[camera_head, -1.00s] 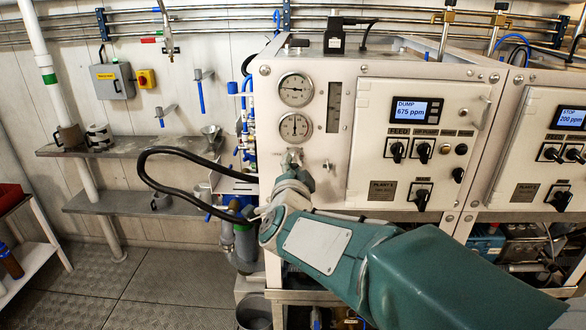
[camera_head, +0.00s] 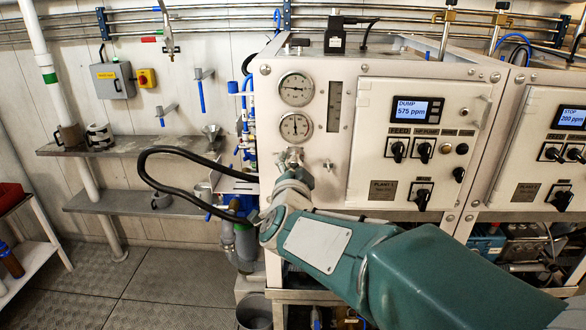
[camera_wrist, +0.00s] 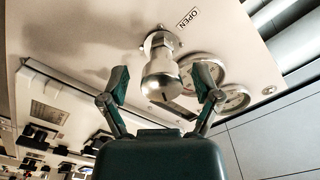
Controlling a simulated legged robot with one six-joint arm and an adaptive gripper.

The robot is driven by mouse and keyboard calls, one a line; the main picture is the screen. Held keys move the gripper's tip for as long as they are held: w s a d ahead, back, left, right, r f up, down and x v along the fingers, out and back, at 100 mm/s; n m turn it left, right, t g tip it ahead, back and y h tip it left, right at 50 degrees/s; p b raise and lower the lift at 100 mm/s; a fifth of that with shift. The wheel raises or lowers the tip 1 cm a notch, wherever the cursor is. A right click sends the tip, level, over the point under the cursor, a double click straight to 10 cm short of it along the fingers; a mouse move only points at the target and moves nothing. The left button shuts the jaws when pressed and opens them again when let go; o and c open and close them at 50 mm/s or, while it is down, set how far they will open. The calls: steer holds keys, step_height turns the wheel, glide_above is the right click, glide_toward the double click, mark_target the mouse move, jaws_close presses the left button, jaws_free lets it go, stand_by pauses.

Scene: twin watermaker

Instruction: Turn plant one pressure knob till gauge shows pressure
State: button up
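Plant one's pressure knob (camera_head: 291,157) is a metal knob low on the white panel, below two round gauges. In the wrist view the knob (camera_wrist: 160,78) is silver, on a stem beside an OPEN label. My gripper (camera_wrist: 164,84) has its two fingers spread, one on each side of the knob, with a gap visible on the left. Contact on the right cannot be told. In the head view my gripper (camera_head: 293,172) is just below the knob, partly hidden by my wrist. The upper gauge (camera_head: 296,89) and lower gauge (camera_head: 295,127) have needles too small to read surely.
The plant one display (camera_head: 417,109) reads DUMP, 575 ppm. Switches (camera_head: 397,151) sit below it. A second plant panel (camera_head: 535,110) stands at the right. Shelves (camera_head: 120,150) with cups are on the left wall. The floor (camera_head: 150,295) at left is clear.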

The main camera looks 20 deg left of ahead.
steer(key=v, duration=1.2)
steer(key=shift+w, duration=0.1)
steer(key=s+d+f+n+g+y, duration=0.1)
steer(key=d+f+n+g, duration=0.15)
steer(key=d, duration=0.45)
steer(key=s+d+f+n+g, duration=0.1)
steer(key=s+d+n+g, duration=0.1)
steer(key=d+n+g, duration=0.35)
steer(key=s+d+f+g+h, duration=0.2)
steer(key=s+d+f, duration=0.1)
steer(key=s+d, duration=0.3)
steer(key=s+d+f+m+g+h, duration=0.1)
steer(key=s+d+f+g+h, duration=0.1)
steer(key=s+d, duration=0.4)
steer(key=d+f+h, duration=0.1)
steer(key=d+f, duration=0.1)
steer(key=d, duration=0.2)
steer(key=shift+s+d, duration=0.3)
steer(key=shift+d, duration=0.1)
stand_by(1.2)
